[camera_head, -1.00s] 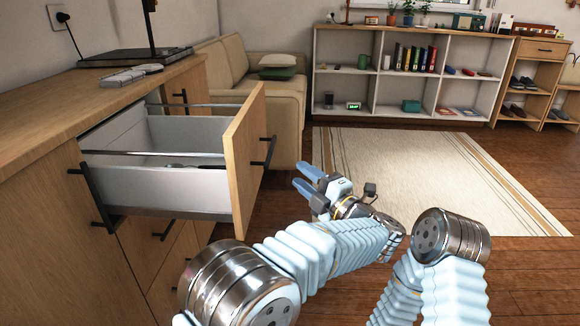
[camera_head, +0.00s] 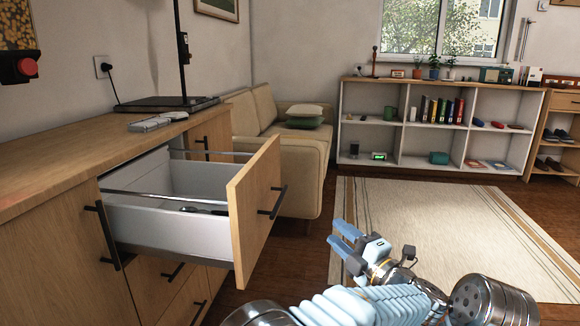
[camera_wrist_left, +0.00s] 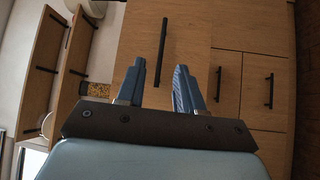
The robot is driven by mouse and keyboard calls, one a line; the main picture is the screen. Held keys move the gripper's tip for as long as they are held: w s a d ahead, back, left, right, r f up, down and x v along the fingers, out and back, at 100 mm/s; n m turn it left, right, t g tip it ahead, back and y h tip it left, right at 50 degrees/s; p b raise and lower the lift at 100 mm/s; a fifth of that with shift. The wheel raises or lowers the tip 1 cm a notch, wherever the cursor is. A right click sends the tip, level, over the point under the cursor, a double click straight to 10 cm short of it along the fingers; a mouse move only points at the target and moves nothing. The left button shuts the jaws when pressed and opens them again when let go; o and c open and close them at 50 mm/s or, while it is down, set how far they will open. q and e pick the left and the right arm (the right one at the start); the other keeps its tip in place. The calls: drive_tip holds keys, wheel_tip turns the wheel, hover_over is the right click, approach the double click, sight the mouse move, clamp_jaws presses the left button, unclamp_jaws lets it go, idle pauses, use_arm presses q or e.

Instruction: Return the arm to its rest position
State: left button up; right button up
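My left gripper (camera_head: 341,242) is in the lower middle of the head view, to the right of the open drawer and clear of its front. Its two blue fingers are apart with nothing between them. In the left wrist view the same gripper (camera_wrist_left: 162,85) points toward wooden cabinet fronts with dark handles, and a gap shows between its fingertips. The open drawer (camera_head: 165,226) sticks out of the wooden cabinet, with dark utensils partly visible inside. My right gripper is not in view.
The wooden counter (camera_head: 60,170) holds a flat grey device (camera_head: 158,121) and a dark stand (camera_head: 166,103). A beige sofa (camera_head: 300,160) and a white shelf (camera_head: 440,83) stand farther back. A pale rug (camera_head: 440,220) covers open floor on the right.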

use_arm(q)
drive_tip(key=w+a+f+m+h+p, duration=0.2)
drive_tip(key=w+a+f+m+h, duration=0.3)
drive_tip(key=f, duration=0.4)
drive_tip(key=w+a+f+m+h+p, duration=0.2)
drive_tip(key=w+a+f+m+h, duration=0.15)
drive_tip(key=a+f+m, duration=0.45)
drive_tip(key=s+a+f+m+g+h+p, duration=0.1)
drive_tip(key=s+a+f+g, duration=0.15)
drive_tip(key=f, duration=0.35)
drive_tip(key=s+a+f+m+g+h+p, duration=0.1)
drive_tip(key=s+a+f+m+g, duration=0.15)
drive_tip(key=f, duration=0.35)
drive_tip(key=s+a+f+m+g+h+p, duration=0.1)
drive_tip(key=s+a+f+g, duration=0.1)
drive_tip(key=s+f, duration=0.3)
drive_tip(key=s+a+f+m+g+h+p, duration=0.1)
drive_tip(key=s+a+f+g, duration=0.15)
drive_tip(key=s, duration=0.45)
drive_tip(key=s+f+m+g+h, duration=0.1)
drive_tip(key=s+g, duration=0.2)
drive_tip(key=s, duration=0.6)
drive_tip(key=s+f+m+g+h+p, duration=0.1)
drive_tip(key=s+g, duration=0.2)
drive_tip(key=s, duration=0.5)
drive_tip(key=shift+s+a+m, duration=0.35)
drive_tip(key=shift+s+a, duration=0.05)
drive_tip(key=shift+a, duration=0.05)
drive_tip(key=shift+w+f, duration=0.1)
